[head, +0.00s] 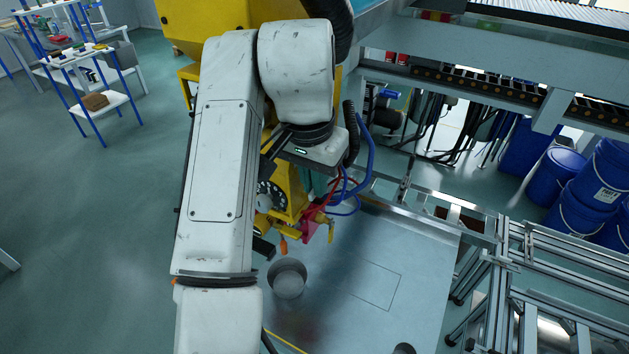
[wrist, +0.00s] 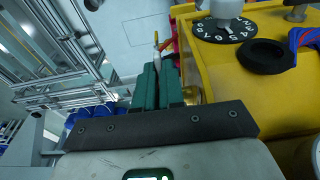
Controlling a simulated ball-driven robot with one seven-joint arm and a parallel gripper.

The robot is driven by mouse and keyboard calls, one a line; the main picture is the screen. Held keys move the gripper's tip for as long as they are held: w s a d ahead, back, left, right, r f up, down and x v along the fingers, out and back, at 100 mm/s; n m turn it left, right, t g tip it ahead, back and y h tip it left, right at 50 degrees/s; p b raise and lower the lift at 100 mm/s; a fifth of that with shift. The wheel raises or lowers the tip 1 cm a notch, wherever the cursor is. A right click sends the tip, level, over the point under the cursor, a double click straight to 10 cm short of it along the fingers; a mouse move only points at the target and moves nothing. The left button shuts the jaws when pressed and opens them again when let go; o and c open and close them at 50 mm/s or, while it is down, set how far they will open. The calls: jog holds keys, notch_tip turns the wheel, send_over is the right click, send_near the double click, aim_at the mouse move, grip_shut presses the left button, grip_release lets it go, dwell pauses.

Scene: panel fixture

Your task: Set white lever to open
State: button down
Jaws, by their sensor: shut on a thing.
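In the wrist view, the white lever (wrist: 156,40) shows as a thin pale stick with an orange part, just past the tips of my gripper (wrist: 157,68). The two green fingers are close together and shut on it. Its lower part is hidden between them. The lever stands beside the yellow panel fixture (wrist: 222,75). The fixture also shows in the head view (head: 291,200), partly behind my arm. There I cannot make out the white lever, and my fingertips are hidden. I cannot tell the lever's setting.
A black numbered dial (wrist: 228,30) and a black ring (wrist: 262,56) are on the fixture. A red part with a yellow handle (head: 316,222) and blue hoses (head: 365,165) are close by. A metal cup (head: 288,279) stands on the metal table (head: 425,260), mostly bare towards the right.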

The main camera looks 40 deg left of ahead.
jog(key=shift+w, duration=0.1)
dwell(0.5)
jog(key=c, duration=1.2)
grip_release()
jog(key=shift+c, duration=0.2)
jog(key=shift+r, duration=0.1)
jog(key=shift+s+d+r, duration=0.1)
jog(key=shift+s+r, duration=0.1)
jog(key=shift+r, duration=1.65)
jog(key=shift+s+r, duration=0.2)
jog(key=shift+r, duration=1.6)
